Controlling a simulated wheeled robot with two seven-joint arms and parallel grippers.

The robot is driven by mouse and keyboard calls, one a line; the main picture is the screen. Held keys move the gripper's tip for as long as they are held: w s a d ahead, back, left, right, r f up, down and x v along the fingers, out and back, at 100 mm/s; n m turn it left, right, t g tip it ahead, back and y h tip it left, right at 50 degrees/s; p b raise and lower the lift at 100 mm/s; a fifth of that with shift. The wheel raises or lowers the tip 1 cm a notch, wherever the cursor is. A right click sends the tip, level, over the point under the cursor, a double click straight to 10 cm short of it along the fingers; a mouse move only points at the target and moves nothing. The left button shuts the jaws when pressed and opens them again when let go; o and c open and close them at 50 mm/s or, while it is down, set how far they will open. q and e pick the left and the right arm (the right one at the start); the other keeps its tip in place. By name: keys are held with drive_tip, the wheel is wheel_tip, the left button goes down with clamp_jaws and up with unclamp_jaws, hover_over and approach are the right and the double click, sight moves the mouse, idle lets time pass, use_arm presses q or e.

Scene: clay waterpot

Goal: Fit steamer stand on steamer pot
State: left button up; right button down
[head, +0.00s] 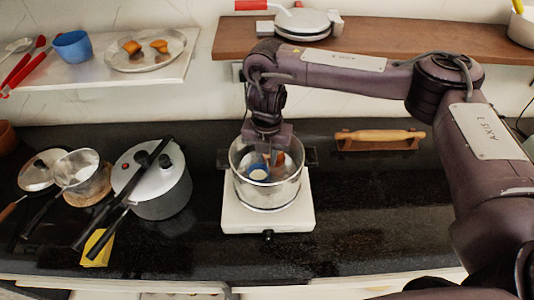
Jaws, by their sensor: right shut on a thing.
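A shiny metal steamer pot (268,195) stands upright on a white square stove in the middle of the counter. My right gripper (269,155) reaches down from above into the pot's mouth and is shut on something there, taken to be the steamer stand. The stand's outline is hard to tell from the pot's shiny inner wall. Small blue, white and orange patches show inside the pot; I cannot tell whether they are objects or reflections. Whether the stand touches the pot is hidden. My left gripper is out of view.
A pressure cooker (163,190) with long black handles stands left of the white stove (240,215), beside strainers and pans. A wooden rolling pin (380,136) lies on its holder at the right. The dark counter (370,210) right of the stove is clear.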

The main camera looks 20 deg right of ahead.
drive_tip(key=shift+f, duration=0.75)
idle(0.8)
drive_tip(key=c, duration=1.2)
unclamp_jaws()
drive_tip(key=shift+o, duration=0.5)
drive_tip(key=o, duration=0.5)
drive_tip(key=shift+r, duration=0.15)
